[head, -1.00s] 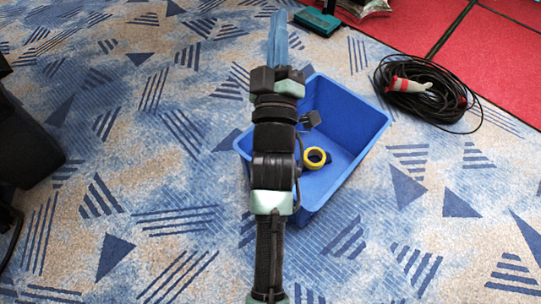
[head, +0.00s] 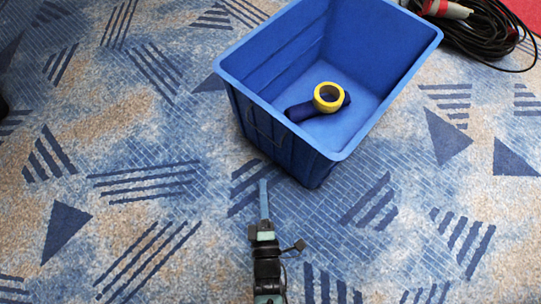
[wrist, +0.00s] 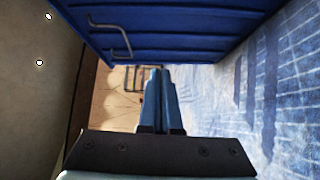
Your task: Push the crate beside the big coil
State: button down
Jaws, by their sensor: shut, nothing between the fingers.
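The blue crate (head: 330,140) stands upright on the carpet in the upper middle of the head view. A yellow ring-shaped item (head: 328,97) and a dark blue item lie inside it. The big coil of black cable (head: 485,30) lies at the top right, just right of the crate's far corner. My gripper (head: 264,190) is shut and empty, low in front of the crate's near left side. In the wrist view the shut fingers (wrist: 158,85) point forward, and the crate wall with its metal handle (wrist: 118,35) fills the top.
A red floor area (head: 525,12) shows at the top right corner behind the cable. The patterned carpet (head: 120,110) is clear to the left of the crate and in front of it.

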notch_tip(320, 180, down, 3)
jog(key=s, duration=0.1)
jog(key=b, duration=0.5)
send_near(270, 140)
jog(key=w+a, duration=0.2)
jog(key=a, duration=0.1)
jog(key=shift+w+d+r+b, duration=0.1)
jog(key=shift+w+d+b, duration=0.3)
jog(key=shift+w, duration=0.25)
jog(key=shift+w+d+r+b, duration=0.1)
jog(key=shift+w+d+b, duration=0.25)
jog(key=shift+w, duration=0.25)
jog(key=shift+w+d+b, duration=0.3)
jog(key=shift+w+b, duration=0.1)
jog(key=shift+w, duration=0.25)
